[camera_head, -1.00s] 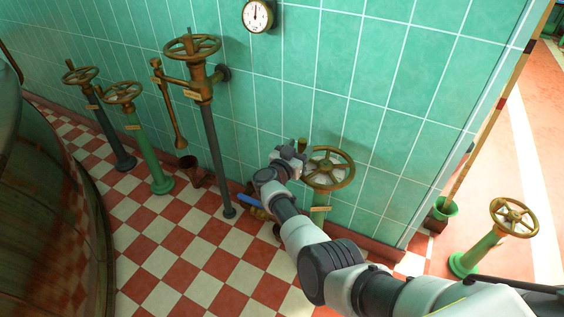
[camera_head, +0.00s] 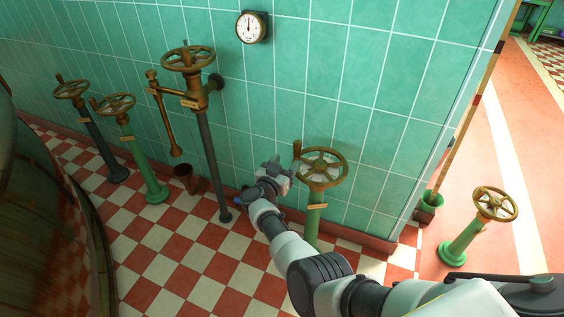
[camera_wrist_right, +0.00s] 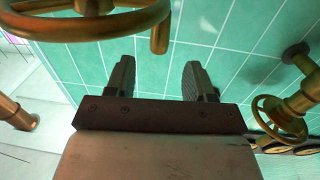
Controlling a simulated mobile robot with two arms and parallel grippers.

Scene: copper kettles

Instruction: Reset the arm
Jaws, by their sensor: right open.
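My right arm reaches in from the lower right in the head view. Its gripper (camera_head: 272,168) is just left of a brass handwheel (camera_head: 321,167) on a green post. In the right wrist view my right gripper (camera_wrist_right: 158,75) is open and empty, with its two fingers apart in front of the teal tiles. The handwheel rim (camera_wrist_right: 90,25) with its handle knob shows at the top left there, close to the gripper but seemingly apart from it. My left gripper is not in view.
A tall valve with a brass wheel (camera_head: 188,59) stands left of my gripper, and two shorter valves (camera_head: 117,105) (camera_head: 72,90) stand further left. A gauge (camera_head: 252,27) hangs on the wall. Another valve (camera_head: 495,204) is at the right. A dark vat fills the left edge.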

